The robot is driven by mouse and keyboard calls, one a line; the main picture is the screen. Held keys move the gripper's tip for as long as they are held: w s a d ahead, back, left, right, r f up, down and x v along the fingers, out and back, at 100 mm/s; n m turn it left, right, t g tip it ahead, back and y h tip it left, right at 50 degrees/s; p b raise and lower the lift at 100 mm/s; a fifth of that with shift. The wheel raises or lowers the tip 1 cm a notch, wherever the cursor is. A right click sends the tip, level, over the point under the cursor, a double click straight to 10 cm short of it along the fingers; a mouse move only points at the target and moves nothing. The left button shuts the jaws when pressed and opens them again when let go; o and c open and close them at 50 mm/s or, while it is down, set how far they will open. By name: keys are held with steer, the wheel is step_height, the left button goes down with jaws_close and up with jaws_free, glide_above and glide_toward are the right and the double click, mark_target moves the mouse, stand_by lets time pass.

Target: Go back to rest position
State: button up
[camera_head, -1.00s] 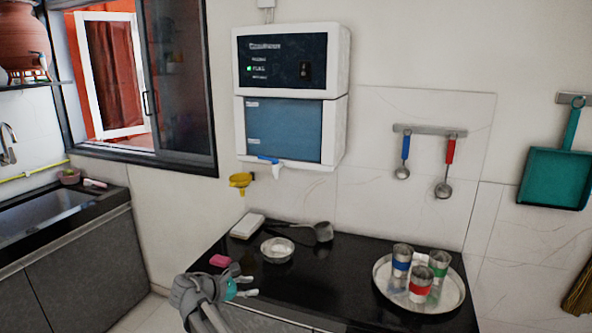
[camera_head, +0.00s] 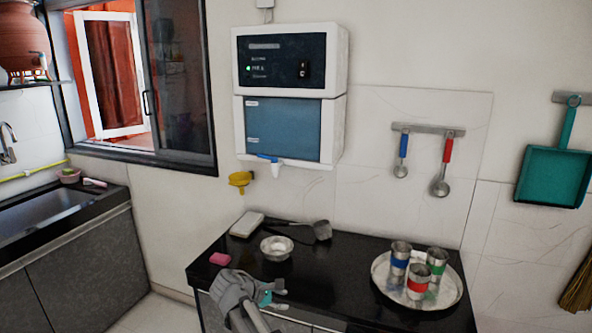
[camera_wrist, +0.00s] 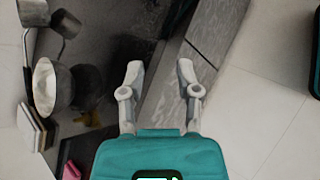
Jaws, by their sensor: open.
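My gripper (camera_head: 281,299) is at the front edge of the black counter (camera_head: 325,285) in the head view, below the metal bowl. In the wrist view my gripper (camera_wrist: 158,75) has its two fingers apart with nothing between them. The counter's dark top and grey front (camera_wrist: 203,55) show beyond the fingertips. The clay pot (camera_head: 22,40) stands on a shelf at the upper left, far from my gripper.
A pink block (camera_head: 220,259), a metal bowl (camera_head: 277,249) and a pan (camera_head: 321,230) are on the counter. A round tray (camera_head: 453,293) at right holds three metal cups. A water purifier (camera_head: 285,130) hangs above; a sink (camera_head: 45,215) is at left.

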steer(key=s+d+f+m+g+y, duration=0.3)
steer(key=s+d+f+m+y, duration=0.15)
steer(key=s+d+m, duration=0.4)
steer(key=s+d+f+m+g+y, duration=0.25)
steer(key=s+d+m+y, duration=0.3)
steer(key=d+m, duration=0.55)
step_height(320, 180, up, 12)
steer(key=d+n+p, duration=0.2)
steer(key=p, duration=1.1)
steer(key=shift+r+h, duration=0.2)
steer(key=shift+h, duration=0.1)
steer(key=shift+n, duration=0.25)
